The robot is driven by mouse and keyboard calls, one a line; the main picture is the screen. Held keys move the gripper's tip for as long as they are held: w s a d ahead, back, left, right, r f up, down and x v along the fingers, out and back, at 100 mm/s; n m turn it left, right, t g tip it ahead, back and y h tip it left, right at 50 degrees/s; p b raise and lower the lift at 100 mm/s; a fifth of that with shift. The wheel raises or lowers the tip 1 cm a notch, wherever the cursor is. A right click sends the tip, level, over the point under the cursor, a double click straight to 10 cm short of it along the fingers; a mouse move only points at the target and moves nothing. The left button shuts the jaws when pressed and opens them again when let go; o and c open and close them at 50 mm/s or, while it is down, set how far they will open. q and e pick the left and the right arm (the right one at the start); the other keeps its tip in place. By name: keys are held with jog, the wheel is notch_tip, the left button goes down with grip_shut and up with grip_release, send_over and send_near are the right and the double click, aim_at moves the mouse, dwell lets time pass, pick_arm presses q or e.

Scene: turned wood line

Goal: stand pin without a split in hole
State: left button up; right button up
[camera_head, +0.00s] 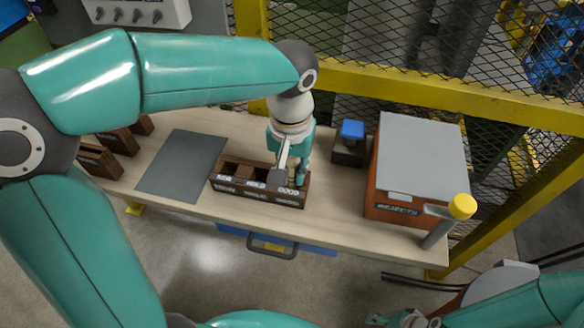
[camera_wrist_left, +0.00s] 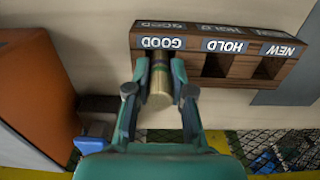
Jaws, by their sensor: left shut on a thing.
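The dark wooden block (camera_head: 259,197) stands on the bench with compartments labelled NEW, HOLD and GOOD; it also shows upside down in the left wrist view (camera_wrist_left: 205,58). My left gripper (camera_head: 291,178) is over its GOOD end. In the left wrist view, my left gripper (camera_wrist_left: 160,91) is shut on a pale tan pin (camera_wrist_left: 160,88) with a darker band. The pin's far end meets the GOOD compartment; how deep it sits is hidden. No split shows on the visible side. My right gripper (camera_head: 395,319) is low at the bottom right, away from the bench; its jaws are unclear.
A grey mat (camera_head: 182,165) lies left of the block, with small dark wooden blocks (camera_head: 98,160) beyond it. A blue-topped box (camera_head: 351,131) and a REJECTS bin (camera_head: 392,207) stand to the right. A yellow-capped post (camera_head: 462,206) is at the bench's right end. Mesh fencing runs behind.

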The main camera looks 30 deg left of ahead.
pick_arm(q)
jog(key=o, duration=0.9)
jog(key=shift+c, duration=0.2)
jog(key=shift+r+p, duration=0.25)
jog(key=shift+p, duration=0.05)
notch_tip(320, 180, up, 13)
jog(key=p, duration=0.1)
jog(key=shift+f+p, duration=0.2)
jog(key=shift+p, duration=0.15)
